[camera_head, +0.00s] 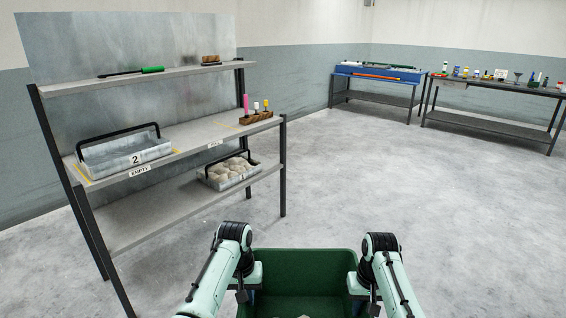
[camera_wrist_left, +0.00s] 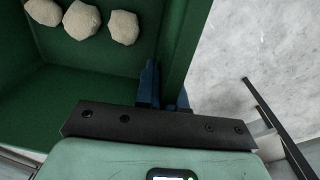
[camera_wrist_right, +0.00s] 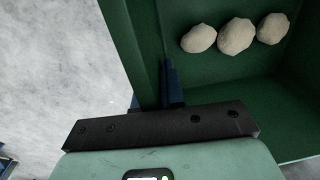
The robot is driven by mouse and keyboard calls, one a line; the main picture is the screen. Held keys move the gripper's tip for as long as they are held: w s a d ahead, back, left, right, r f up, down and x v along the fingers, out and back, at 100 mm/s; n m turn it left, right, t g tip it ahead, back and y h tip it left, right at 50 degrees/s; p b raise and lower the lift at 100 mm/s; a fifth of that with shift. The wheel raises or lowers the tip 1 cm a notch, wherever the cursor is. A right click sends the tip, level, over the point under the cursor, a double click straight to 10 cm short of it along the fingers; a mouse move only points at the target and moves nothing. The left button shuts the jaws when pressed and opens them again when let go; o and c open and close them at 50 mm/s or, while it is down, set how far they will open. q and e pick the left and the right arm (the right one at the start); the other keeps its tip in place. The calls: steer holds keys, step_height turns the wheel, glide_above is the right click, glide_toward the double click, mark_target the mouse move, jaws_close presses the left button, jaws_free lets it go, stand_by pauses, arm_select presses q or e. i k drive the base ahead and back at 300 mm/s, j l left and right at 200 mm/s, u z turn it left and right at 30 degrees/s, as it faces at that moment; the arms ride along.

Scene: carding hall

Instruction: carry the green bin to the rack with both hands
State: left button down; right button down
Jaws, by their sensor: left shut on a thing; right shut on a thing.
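The green bin (camera_head: 305,264) is in front of me at the bottom of the head view, its near part cut off. My left gripper (camera_wrist_left: 166,92) is shut on one side wall of the bin, with one blue finger inside and one outside. My right gripper (camera_wrist_right: 154,92) is shut on the opposite side wall in the same way. Three pale round lumps (camera_wrist_left: 82,19) lie in the bin in each wrist view. The grey rack (camera_head: 196,136) with black legs stands ahead to the left, apart from the bin.
On the rack's middle shelf are a metal tray marked 2 (camera_head: 122,156) and a wooden block with small bottles (camera_head: 256,118). A tray of pale lumps (camera_head: 229,173) is on the low shelf. A blue-topped table (camera_head: 378,73) and a dark bench (camera_head: 497,88) stand far right. The middle floor is clear.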

mark_target(199, 136)
steer(key=i+z, duration=0.15)
steer(key=i, duration=0.7)
steer(key=i+j+z, duration=0.2)
steer(key=i, duration=0.65)
steer(key=i+l, duration=0.1)
steer(key=i, duration=0.75)
steer(key=i+l+u, duration=0.1)
steer(key=i+u, duration=0.15)
steer(key=i, duration=0.4)
steer(key=u, duration=1.95)
